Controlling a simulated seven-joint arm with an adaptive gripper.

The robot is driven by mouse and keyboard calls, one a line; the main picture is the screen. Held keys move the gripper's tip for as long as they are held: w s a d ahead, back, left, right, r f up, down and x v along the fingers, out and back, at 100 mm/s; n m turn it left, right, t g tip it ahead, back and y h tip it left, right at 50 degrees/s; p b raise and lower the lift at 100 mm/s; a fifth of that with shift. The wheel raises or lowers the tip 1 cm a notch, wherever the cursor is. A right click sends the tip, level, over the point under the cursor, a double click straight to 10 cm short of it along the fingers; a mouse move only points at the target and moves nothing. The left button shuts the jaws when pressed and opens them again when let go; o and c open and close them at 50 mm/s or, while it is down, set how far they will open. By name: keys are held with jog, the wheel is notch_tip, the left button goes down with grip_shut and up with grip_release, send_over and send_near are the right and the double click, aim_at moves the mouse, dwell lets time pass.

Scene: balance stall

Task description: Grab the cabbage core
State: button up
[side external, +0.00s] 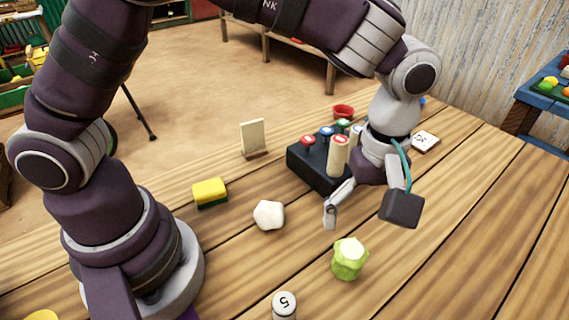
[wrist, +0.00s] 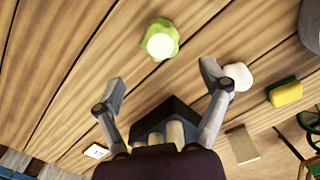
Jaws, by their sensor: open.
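The cabbage core (side external: 349,259) is a small, lumpy light-green piece with a pale top. It stands on the wooden table in front of my gripper (side external: 366,212) in the side view. In the wrist view the cabbage core (wrist: 161,41) lies just beyond the fingertips of my gripper (wrist: 164,83), near the middle between them sideways. The gripper is open, with nothing between its fingers. It is above the table and apart from the cabbage core.
A white faceted lump (side external: 269,215) lies left of the cabbage core, near one finger in the wrist view. A yellow-green sponge (side external: 210,192) is farther left. A black block (side external: 312,170) with several capped cylinders stands behind. A cylinder marked 5 (side external: 284,306) stands in front.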

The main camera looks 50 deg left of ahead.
aim_at(351, 249)
notch_tip(351, 249, down, 10)
jog(key=shift+f, duration=0.1)
jog(key=shift+c, duration=0.4)
